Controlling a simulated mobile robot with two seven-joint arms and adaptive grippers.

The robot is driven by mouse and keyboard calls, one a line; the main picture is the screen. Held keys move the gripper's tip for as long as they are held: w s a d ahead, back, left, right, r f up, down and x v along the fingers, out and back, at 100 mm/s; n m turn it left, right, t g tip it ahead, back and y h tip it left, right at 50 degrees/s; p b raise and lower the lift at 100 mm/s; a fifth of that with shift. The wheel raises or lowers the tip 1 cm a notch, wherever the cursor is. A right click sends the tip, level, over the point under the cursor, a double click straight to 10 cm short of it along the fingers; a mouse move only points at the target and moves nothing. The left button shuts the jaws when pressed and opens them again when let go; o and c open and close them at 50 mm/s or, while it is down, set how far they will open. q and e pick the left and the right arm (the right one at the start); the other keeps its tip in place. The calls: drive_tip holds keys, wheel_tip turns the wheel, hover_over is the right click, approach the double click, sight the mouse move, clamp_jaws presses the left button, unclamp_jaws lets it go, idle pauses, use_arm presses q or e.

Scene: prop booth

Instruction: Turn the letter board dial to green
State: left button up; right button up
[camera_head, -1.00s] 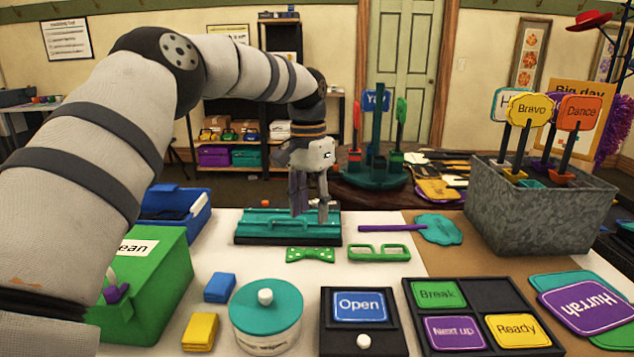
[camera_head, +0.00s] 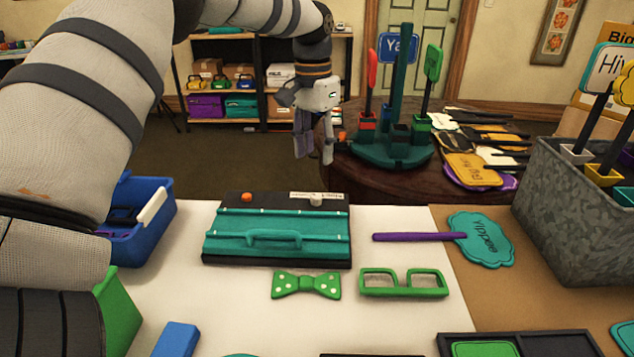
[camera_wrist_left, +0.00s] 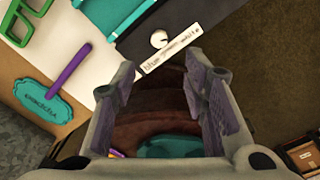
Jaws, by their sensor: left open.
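The letter board (camera_head: 276,235) lies flat on the white tabletop, with teal panels in a black frame and a handle in front. Its pale round dial (camera_head: 316,200) sits on the black back strip, right of an orange knob (camera_head: 247,197), beside a white label (camera_head: 300,195). In the left wrist view the dial (camera_wrist_left: 158,40) shows by a label (camera_wrist_left: 171,50) with small colour words; its setting is too small to tell. My left gripper (camera_head: 314,157) points down, open and empty, above and beyond the dial, apart from it. My right gripper is out of view.
A teal stand (camera_head: 392,150) with upright paddles is on a round dark table behind. Green glasses (camera_head: 403,283), a polka-dot bow tie (camera_head: 306,285) and a teal paddle (camera_head: 481,240) lie near the board. A blue bin (camera_head: 150,235) stands left, a grey metal box (camera_head: 575,215) right.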

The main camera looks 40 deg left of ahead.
sight(317, 195)
use_arm(q)
drive_tip(key=f, duration=1)
drive_tip(key=shift+d+f, duration=0.25)
clamp_jaws()
